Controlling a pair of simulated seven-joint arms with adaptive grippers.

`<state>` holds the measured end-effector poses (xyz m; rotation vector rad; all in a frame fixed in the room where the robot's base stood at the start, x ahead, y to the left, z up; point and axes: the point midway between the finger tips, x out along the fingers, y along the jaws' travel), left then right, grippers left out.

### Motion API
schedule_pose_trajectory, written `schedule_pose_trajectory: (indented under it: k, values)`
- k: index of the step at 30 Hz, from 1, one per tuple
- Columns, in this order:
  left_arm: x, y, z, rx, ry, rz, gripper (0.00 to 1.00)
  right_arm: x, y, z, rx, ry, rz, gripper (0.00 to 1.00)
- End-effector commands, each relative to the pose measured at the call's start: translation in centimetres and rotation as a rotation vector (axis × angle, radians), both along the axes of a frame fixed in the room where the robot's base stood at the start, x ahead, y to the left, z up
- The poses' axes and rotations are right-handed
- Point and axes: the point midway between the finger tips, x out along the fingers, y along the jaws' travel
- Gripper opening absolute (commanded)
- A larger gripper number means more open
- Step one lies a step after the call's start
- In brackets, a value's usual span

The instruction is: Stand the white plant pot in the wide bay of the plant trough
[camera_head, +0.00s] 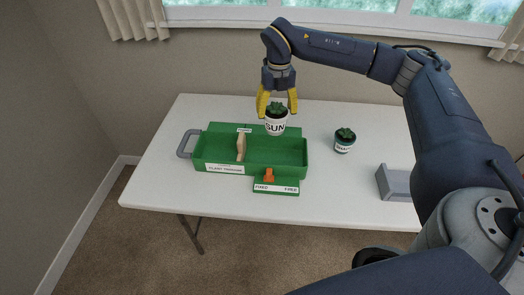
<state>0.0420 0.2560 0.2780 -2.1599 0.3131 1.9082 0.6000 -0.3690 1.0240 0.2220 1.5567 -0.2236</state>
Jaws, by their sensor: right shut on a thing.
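My right gripper (277,104) has yellow fingers and is shut on the white plant pot (276,126). The pot is upright, holds a small green plant and is lettered "SUN". It appears above the back right part of the green plant trough (217,168). A tan divider (241,147) splits the trough into a narrower left bay and a wide right bay (280,151). The pot overlaps the trough's back wall in the picture, so its exact height is hard to tell. My left gripper does not show.
A dark pot with a white label (344,141) stands on the white table (345,180) right of the trough. A grey block-like holder (397,184) is at the right. An orange lever (269,175) sits on a labelled green plate at the front. The trough has a grey handle (186,143).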

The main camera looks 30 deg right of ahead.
Motion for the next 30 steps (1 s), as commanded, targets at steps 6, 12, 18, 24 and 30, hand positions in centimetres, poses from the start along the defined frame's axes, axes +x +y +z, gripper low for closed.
schedule_pose_trajectory:
  k: [6, 12, 18, 24, 30]
  values:
    - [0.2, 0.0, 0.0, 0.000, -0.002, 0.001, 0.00, -0.1, 0.1, -5.0, 0.001, 0.005, 0.001, 0.28]
    - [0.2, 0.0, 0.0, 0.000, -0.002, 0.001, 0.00, -0.1, 0.1, -9.1, 0.001, 0.004, 0.001, 0.28]
    - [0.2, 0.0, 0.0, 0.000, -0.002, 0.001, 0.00, 0.0, 0.1, -11.8, 0.001, 0.001, 0.001, 0.28]
    - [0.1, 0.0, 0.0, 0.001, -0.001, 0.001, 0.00, 0.1, 0.1, -12.8, 0.001, -0.001, 0.002, 0.28]
    - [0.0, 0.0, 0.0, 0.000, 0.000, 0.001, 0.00, 0.0, 0.1, -13.8, 0.001, 0.002, 0.002, 0.28]
